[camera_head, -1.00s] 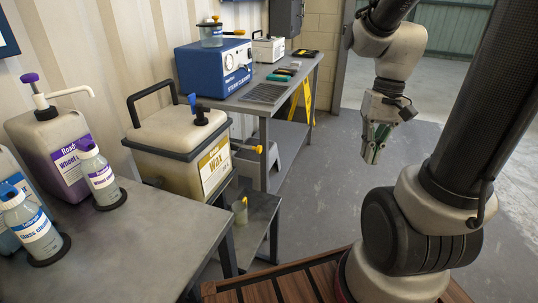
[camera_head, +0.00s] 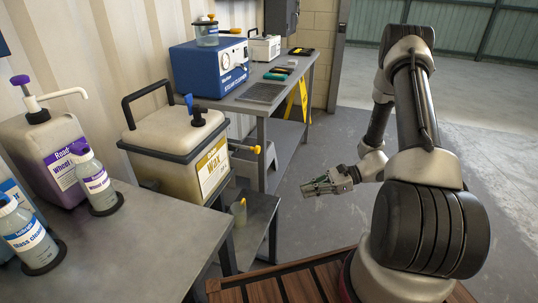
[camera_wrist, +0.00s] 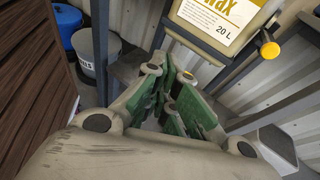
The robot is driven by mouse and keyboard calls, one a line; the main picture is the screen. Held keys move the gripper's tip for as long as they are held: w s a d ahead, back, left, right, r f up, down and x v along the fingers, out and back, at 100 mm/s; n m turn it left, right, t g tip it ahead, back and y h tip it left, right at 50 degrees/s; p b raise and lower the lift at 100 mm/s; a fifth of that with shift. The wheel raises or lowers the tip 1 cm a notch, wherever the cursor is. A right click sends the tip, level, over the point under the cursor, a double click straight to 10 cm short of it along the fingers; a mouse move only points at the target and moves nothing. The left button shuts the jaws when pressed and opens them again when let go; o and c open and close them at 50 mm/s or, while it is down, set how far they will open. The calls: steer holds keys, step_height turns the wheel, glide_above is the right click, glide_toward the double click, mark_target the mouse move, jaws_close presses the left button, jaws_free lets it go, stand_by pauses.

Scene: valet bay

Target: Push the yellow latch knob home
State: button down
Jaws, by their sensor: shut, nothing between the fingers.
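The yellow latch knob (camera_head: 256,149) sits on the end of a short rod sticking out from the right side of the cream Wax tank (camera_head: 166,150). The knob also shows at upper right in the wrist view (camera_wrist: 270,49). My gripper (camera_head: 308,188) is shut and empty, with green finger pads. It is in the open air to the right of the knob and lower in the picture, apart from it, its fingers pointing left towards the bench. In the wrist view my gripper (camera_wrist: 178,88) points below the Wax label.
The front bench (camera_head: 130,240) holds several bottles. A yellow cup (camera_head: 238,212) stands on a low shelf below the tank. A back bench (camera_head: 290,97) carries a blue machine (camera_head: 208,72). The floor around my gripper is clear.

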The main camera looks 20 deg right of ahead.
mark_target(257, 152)
steer(key=w+d+r+m+t, duration=0.2)
steer(key=w+m+t, duration=0.3)
steer(key=w, duration=0.8)
steer(key=t, duration=0.2)
steer(key=shift+w+d+m+t, duration=0.2)
steer(key=shift+d+m+t, duration=0.1)
steer(key=shift+m+t, duration=0.1)
steer(key=shift+a, duration=0.15)
steer(key=x, duration=1.4)
steer(key=shift+f, duration=0.1)
steer(key=shift+x, duration=1.8)
